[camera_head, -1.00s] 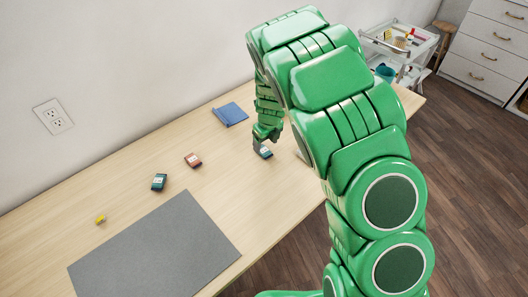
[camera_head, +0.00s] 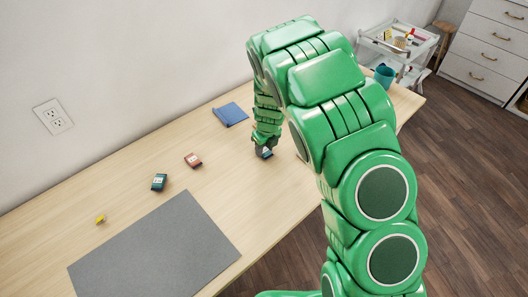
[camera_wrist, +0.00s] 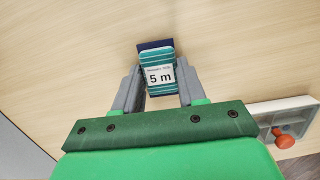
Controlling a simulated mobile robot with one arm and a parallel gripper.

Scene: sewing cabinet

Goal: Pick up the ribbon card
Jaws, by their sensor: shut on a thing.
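A teal ribbon card with a white label reading "5 m" shows in the wrist view (camera_wrist: 159,72), between the two grey fingers of my gripper (camera_wrist: 160,93). My gripper is shut on the card, one finger at each side. In the head view my gripper (camera_head: 264,147) points down at the table, and the card (camera_head: 266,153) shows partly below it. I cannot tell whether the card still touches the table.
On the wooden table (camera_head: 215,175) are another teal card (camera_head: 159,182), a reddish-brown card (camera_head: 193,160), a small yellow item (camera_head: 100,219), a blue folded item (camera_head: 230,114) and a grey mat (camera_head: 155,250). A compartment tray (camera_wrist: 292,118) and an orange-red knob-like item (camera_wrist: 284,140) lie at right in the wrist view.

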